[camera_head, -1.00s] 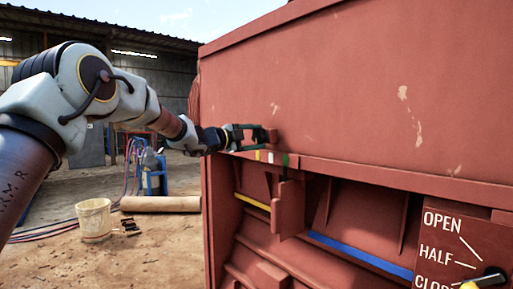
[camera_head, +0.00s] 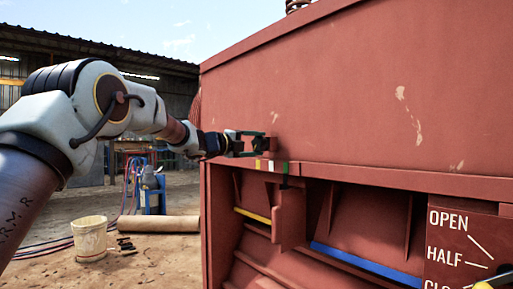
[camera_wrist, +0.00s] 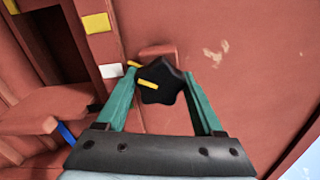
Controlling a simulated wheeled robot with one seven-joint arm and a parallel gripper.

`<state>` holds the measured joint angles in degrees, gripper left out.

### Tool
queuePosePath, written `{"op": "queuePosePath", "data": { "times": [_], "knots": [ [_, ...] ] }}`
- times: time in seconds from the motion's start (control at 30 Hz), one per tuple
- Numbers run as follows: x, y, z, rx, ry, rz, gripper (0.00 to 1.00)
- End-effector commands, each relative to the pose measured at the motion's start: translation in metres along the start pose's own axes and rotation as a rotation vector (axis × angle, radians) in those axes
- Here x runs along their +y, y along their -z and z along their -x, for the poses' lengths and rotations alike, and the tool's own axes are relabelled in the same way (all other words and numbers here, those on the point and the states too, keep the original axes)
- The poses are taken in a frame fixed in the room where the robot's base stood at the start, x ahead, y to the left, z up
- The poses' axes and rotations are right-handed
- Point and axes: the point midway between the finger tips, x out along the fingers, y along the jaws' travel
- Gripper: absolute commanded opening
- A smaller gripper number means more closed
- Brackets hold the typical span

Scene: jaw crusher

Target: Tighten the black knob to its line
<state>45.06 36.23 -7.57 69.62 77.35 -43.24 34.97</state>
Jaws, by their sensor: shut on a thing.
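The black knob (camera_wrist: 168,90) is lobed and carries a yellow pointer (camera_wrist: 149,86), which points left and slightly up in the wrist view. It sits in front of a small red block (camera_wrist: 157,50) on the crusher's red side panel. My gripper (camera_wrist: 160,76), with green fingers, is shut on the knob, one finger on each side. In the head view my gripper (camera_head: 258,145) is at the panel's left end, hiding most of the knob. A white mark (camera_wrist: 111,71) lies left of the knob, and a yellow mark (camera_wrist: 96,23) lies farther up.
On the ledge below the gripper, the head view also shows a green mark (camera_head: 285,167). A lever plate (camera_head: 462,245) marked OPEN and HALF is at right. The open bay (camera_head: 340,210) holds a blue bar (camera_head: 360,262). A bucket (camera_head: 90,238) stands on the ground at left.

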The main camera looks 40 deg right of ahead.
Motion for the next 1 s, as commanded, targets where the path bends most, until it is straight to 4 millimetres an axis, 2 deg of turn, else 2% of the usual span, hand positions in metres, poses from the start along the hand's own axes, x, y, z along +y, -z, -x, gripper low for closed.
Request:
{"op": "queuePosePath", "data": {
  "times": [0.37,0.4,0.63,0.87,1.0],
  "knots": [
    [0.0017,0.0012,-0.0004,0.003,-0.002,-0.002,0.13],
    [0.0017,0.0012,-0.0004,0.003,-0.002,-0.002,0.73],
    [0.0009,0.0006,-0.0002,0.002,-0.001,-0.002,0.99],
    [0.0005,0.0003,0.0003,0.001,-0.001,-0.002,0.99],
    [0.0005,-0.0006,0.0094,-0.001,-0.001,-0.003,0.99]
  ]
}}
